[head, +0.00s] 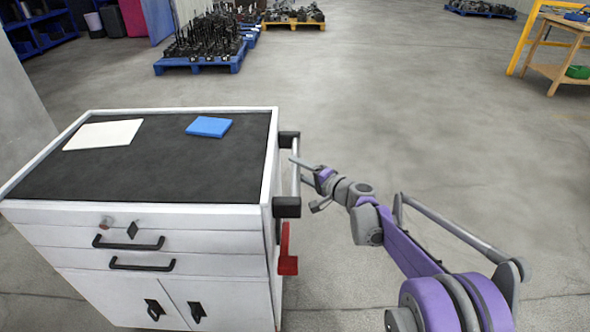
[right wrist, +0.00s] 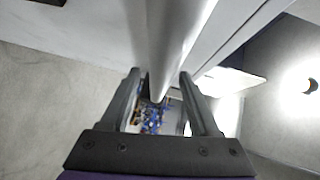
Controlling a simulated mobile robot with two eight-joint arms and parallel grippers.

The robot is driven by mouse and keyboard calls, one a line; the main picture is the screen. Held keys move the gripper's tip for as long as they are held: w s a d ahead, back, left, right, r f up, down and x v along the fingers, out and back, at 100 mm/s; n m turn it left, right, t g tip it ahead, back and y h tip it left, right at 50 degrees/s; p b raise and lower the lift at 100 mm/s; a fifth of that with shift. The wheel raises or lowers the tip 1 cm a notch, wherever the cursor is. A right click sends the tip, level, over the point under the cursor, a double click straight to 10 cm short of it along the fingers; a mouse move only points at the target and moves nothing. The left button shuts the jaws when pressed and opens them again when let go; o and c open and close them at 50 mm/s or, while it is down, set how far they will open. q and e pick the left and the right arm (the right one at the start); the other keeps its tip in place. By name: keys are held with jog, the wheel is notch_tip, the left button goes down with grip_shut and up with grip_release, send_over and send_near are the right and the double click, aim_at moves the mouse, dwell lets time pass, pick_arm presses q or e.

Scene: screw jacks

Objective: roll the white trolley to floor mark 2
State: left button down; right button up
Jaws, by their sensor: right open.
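The white trolley (head: 165,220) stands at the left in the head view, with a black top, drawers and cupboard doors. My right gripper (head: 306,183) is open beside this bar. In the right wrist view, the pale bar (right wrist: 172,45) runs between the two open fingers (right wrist: 160,82); I see no closed grip on it. A red lever (head: 287,255) hangs below the bar. My left gripper is not in view. No numbered floor mark is visible.
Blue pallets (head: 200,65) with dark parts stand behind. A wooden workbench (head: 560,60) is at the far right. Grey floor (head: 400,110) between them is clear.

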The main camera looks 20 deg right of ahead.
jog(key=shift+w+a, duration=0.3)
jog(key=shift+w, duration=0.3)
grip_shut()
jog(key=shift+f, duration=0.1)
dwell(1.0)
